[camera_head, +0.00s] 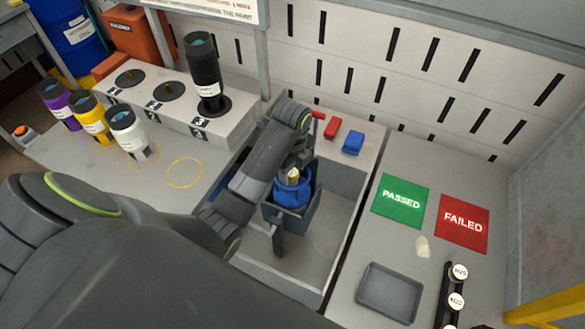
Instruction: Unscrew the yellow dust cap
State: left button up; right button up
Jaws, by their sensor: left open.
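A blue cylinder (291,192) stands upright in a dark grey holder (297,222) in the recessed bay at the middle. A small yellowish cap (293,174) tops it. My left arm comes in from the lower left and bends down at its wrist beside the cylinder's top. My left gripper (299,164) is open close to the cap, partly hidden by my own arm links. I cannot tell whether its fingers touch the cap. My right gripper does not show.
Purple, yellow (91,120) and white (128,133) cylinders stand at the left; a black one (204,75) stands on the raised bench. Red (332,128) and blue (353,143) blocks lie behind the bay. PASSED (400,202) and FAILED (463,223) mats and a grey tray (389,293) lie right.

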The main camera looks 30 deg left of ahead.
pick_arm(q)
notch_tip(320, 180, up, 2)
jog(key=shift+r+p, duration=0.1)
jog(key=shift+p, duration=0.8)
jog(key=m+p, duration=0.3)
jog(key=m, duration=0.1)
jog(key=shift+m+p, duration=0.35)
jog(key=shift+m, duration=0.45)
jog(key=shift+f, duration=0.2)
